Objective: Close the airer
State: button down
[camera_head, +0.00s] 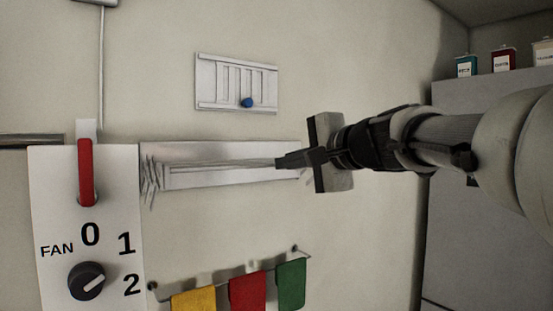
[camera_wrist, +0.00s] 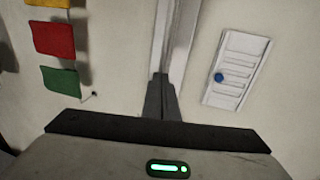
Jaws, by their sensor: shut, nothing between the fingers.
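The airer (camera_head: 215,178) is a long, pale wall-mounted unit with thin rails and crossed folding arms showing at its left end. In the wrist view it is the pale strip (camera_wrist: 179,40) running up from my fingertips. My gripper (camera_head: 279,162) is shut and empty, its fingertips over the right part of the airer, near the rail. In the wrist view my gripper (camera_wrist: 160,82) points at the airer. I cannot tell whether the fingertips touch it. My gripper hides part of the airer's right end.
A white louvred vent (camera_head: 236,84) with a blue knob (camera_head: 247,102) is above the airer. Below hang yellow, red and green cloths (camera_head: 247,290) on a rail. A fan panel (camera_head: 60,220) with a red lever (camera_head: 86,170) is left. A grey cabinet (camera_head: 480,200) stands right.

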jog(key=shift+w+a, duration=0.15)
jog(key=shift+w, duration=0.1)
jog(key=x, duration=0.3)
jog(key=r+x, duration=0.1)
jog(key=shift+w+a+f+p, duration=0.15)
jog(key=shift+w+a+p, duration=0.1)
jog(key=shift+w+p, duration=0.15)
